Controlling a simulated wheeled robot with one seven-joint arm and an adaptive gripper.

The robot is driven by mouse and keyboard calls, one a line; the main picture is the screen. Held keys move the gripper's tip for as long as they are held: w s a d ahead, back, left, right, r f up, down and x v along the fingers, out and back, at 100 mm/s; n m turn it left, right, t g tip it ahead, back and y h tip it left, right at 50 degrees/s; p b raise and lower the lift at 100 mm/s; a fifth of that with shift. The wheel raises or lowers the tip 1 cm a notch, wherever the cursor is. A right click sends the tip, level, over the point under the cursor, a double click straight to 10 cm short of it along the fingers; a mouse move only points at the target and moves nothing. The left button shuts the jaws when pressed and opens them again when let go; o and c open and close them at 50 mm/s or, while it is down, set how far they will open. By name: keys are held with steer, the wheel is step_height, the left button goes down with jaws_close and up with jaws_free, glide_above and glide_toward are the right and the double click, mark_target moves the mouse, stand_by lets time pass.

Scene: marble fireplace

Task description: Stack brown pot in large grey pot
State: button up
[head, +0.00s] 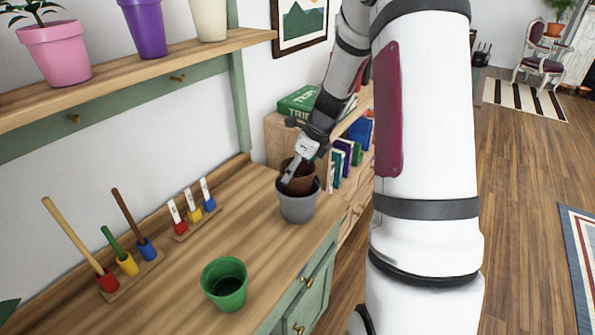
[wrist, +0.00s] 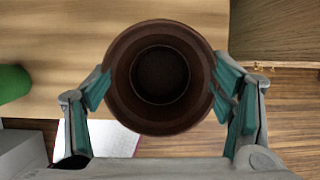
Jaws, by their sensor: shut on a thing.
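The brown pot (head: 299,182) is held upright in my gripper (head: 293,171), and it also shows in the wrist view (wrist: 160,118) from above, empty. In the wrist view, the two teal-padded fingers (wrist: 162,92) press on its left and right sides. The large grey pot (head: 299,207) stands upright near the right edge of the wooden bench. In the head view the brown pot's lower part is hidden at the grey pot's rim, with its upper part above it. I cannot tell how deep it sits. No grey rim shows in the wrist view.
A green pot (head: 225,284) stands at the bench front, left of the grey pot. Coloured tool holders (head: 133,273) line the wall side. A shelf (head: 130,83) with pots hangs above. Books (head: 345,158) stand behind on the right. Bare bench lies between the pots.

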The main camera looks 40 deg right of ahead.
steer(key=shift+f, duration=0.45)
steer(key=shift+f, duration=0.15)
steer(key=shift+f+b, duration=0.3)
steer(key=shift+f, duration=0.15)
steer(key=o, duration=1.4)
steer(key=shift+c, duration=0.2)
